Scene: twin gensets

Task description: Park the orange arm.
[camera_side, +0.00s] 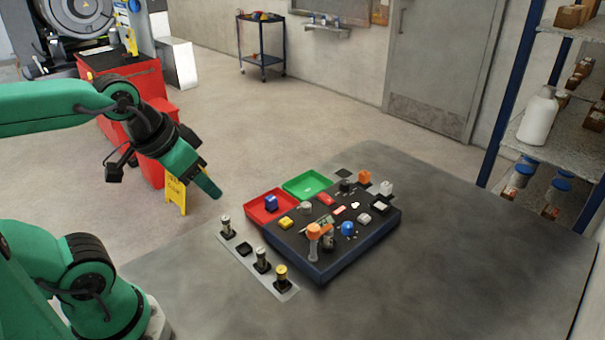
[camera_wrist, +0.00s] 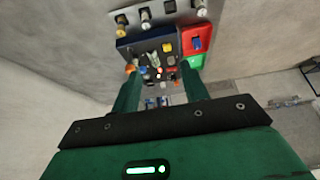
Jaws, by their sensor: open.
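In the side view my gripper (camera_side: 213,190) hangs in the air beyond the left of the table, pointing down and right. It is apart from everything on the table. In the wrist view my gripper (camera_wrist: 160,84) shows two green fingers spread apart. No object shows held between them; the dark panel (camera_wrist: 145,48) lies far beyond. In the side view the panel (camera_side: 313,268) sits on the table with several small coloured parts on it.
A red tray (camera_side: 258,218) holding a blue block and an empty green tray (camera_side: 291,188) lie behind the panel. A pale strip (camera_side: 243,261) with several upright pegs lies left of it. The grey table (camera_side: 440,270) is bare at right. A shelf stands at far right.

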